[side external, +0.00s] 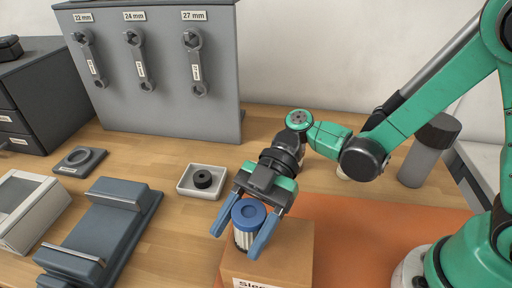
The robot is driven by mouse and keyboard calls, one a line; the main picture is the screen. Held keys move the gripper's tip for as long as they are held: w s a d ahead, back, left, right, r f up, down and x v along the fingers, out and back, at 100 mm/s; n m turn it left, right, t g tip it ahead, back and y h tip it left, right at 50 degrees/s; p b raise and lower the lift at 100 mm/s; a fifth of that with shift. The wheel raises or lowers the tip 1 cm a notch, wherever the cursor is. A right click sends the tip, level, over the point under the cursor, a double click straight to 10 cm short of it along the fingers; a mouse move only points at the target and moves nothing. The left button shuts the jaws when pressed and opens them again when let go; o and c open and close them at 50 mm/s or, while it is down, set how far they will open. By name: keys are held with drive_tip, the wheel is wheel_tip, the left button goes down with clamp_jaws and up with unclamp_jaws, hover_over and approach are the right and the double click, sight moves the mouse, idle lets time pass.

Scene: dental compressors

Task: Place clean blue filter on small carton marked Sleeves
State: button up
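The blue filter (248,215) has a blue ring-shaped cap and a pale pleated body. It is upright at the left part of the small brown carton (287,247), whose front label starts with "Slee" and is cut off by the frame's bottom edge. My gripper (238,238) reaches down from the upper right. Its two blue fingers lie on either side of the filter, close to it. I cannot tell whether they press on it. The filter's base overlaps the carton top in the picture; whether it rests there or hangs just above is unclear.
A white tray (184,187) with a black ring (203,179) lies behind the carton. A grey-blue cradle (98,238) stands at left. A wrench panel (160,95) is at the back, a grey cylinder (422,163) at right. An orange mat (385,225) lies beside the carton.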

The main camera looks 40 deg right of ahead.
sight(255, 203)
drive_tip(key=shift+o, duration=1.3)
drive_tip(key=shift+r, duration=0.1)
drive_tip(key=v, duration=0.7)
drive_tip(key=shift+r, duration=0.15)
drive_tip(key=m+t, duration=0.1)
drive_tip(key=d+m+h, duration=0.1)
drive_tip(key=m, duration=0.1)
drive_tip(key=shift+w+t, duration=0.2)
drive_tip(key=shift+t, duration=0.2)
drive_tip(key=w+d+m+t+h, duration=0.1)
drive_tip(key=d+m+t+h, duration=0.9)
drive_tip(key=d+m, duration=0.4)
drive_tip(key=shift+r+m+t+h, duration=0.3)
drive_tip(key=shift+m+h, duration=0.5)
drive_tip(key=shift+m, duration=2)
drive_tip(key=shift+w+f, duration=0.1)
drive_tip(key=shift+f, duration=0.05)
